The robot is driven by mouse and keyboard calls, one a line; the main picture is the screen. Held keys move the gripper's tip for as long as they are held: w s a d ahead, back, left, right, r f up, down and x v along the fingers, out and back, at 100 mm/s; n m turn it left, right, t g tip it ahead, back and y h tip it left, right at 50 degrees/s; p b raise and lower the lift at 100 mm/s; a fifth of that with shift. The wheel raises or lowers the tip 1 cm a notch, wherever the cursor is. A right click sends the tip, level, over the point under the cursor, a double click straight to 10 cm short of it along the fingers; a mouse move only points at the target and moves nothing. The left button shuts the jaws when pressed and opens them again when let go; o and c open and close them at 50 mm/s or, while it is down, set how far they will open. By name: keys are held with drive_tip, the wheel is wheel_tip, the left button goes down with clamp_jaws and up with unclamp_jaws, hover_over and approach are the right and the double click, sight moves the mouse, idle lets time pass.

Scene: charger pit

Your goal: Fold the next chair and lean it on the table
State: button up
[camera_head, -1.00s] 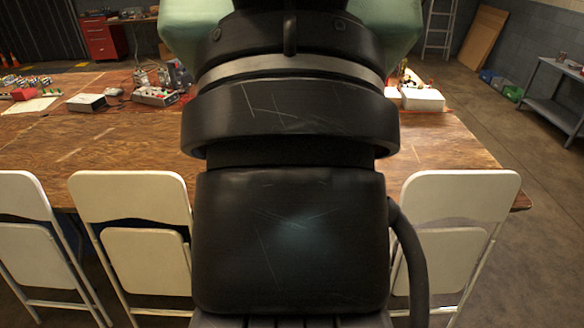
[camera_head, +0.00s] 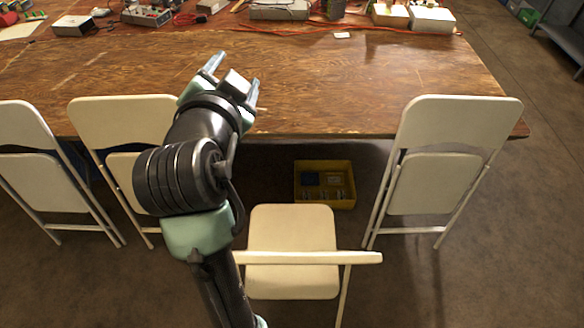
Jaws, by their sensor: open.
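A white folding chair (camera_head: 291,228) stands unfolded at the middle front, its seat toward the wooden table (camera_head: 310,75) and its backrest seen nearly edge-on from above. Its left side is partly hidden by my arm. Three more white chairs stand folded against the table's near edge: one at the far left (camera_head: 45,185), one at centre left (camera_head: 120,115) partly behind my arm, and one at the right (camera_head: 435,180). My gripper (camera_head: 236,80) is open and empty above the table's near part, ahead of and left of the unfolded chair.
A yellow bin (camera_head: 325,204) with small items sits on the floor under the table, beyond the unfolded chair. Electronic boxes (camera_head: 148,15) and cables line the table's far side. A grey shelf (camera_head: 562,40) stands far right. Floor at right is clear.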

wheel_tip(320, 180, down, 14)
drive_tip(key=s+a+r+m+g+h, duration=0.1)
drive_tip(key=s+a+m+g, duration=0.15)
drive_tip(key=m+g, duration=0.2)
drive_tip(key=m+g+h+p, duration=0.2)
drive_tip(key=m+g+h, duration=0.3)
drive_tip(key=m+g, duration=0.15)
approach(285, 260)
drive_tip(key=b+x, duration=0.8)
drive_tip(key=x, duration=0.3)
drive_tip(key=shift+f+b, duration=0.3)
drive_tip(key=shift+f, duration=0.05)
drive_tip(key=shift+w+d+f+b, duration=0.3)
drive_tip(key=shift+d+f+b, duration=0.1)
drive_tip(key=shift+d, duration=0.15)
clamp_jaws()
